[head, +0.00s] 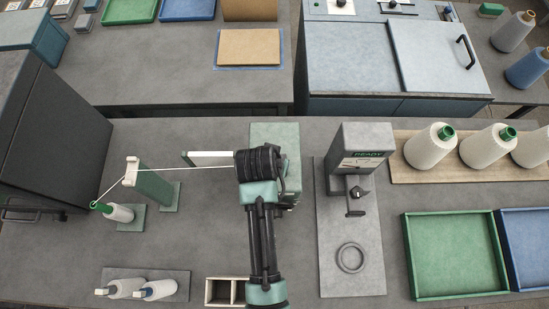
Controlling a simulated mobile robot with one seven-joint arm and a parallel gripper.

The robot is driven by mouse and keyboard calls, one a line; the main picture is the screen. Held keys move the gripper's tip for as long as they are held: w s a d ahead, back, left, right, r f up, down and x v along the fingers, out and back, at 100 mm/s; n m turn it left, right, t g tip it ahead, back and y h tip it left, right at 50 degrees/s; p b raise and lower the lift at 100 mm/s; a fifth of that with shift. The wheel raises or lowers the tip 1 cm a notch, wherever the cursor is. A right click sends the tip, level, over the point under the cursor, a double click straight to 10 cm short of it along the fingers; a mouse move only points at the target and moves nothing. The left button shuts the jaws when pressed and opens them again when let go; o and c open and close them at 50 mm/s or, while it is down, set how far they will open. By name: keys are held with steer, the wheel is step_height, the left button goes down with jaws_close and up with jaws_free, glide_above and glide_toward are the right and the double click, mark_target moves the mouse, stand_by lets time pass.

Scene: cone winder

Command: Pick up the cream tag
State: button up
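I cannot pick out the cream tag with certainty. Small pale pieces show at the left ends of two lying yarn bobbins, one on the left bobbin (101,292) and one on the right bobbin (138,293); they are too small to identify. A small cream box with two compartments (207,291) stands at the front, left of my arm; its inside looks dark. My arm reaches up from the bottom edge, and its black wrist (260,165) is over the winder's green base. My gripper's fingers are hidden behind the wrist, so their opening does not show.
A green winder plate (274,134) and white bar (207,158) are by my wrist. A thread runs left past a green post (153,187) to a cone (119,212). Right are a grey READY device (360,150), cones (430,147) and a green tray (455,255).

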steer(key=shift+w+f, duration=0.1)
steer(key=shift+f, duration=0.15)
jaws_close()
stand_by(0.3)
step_height(320, 180, up, 13)
steer(key=p, duration=0.2)
stand_by(0.7)
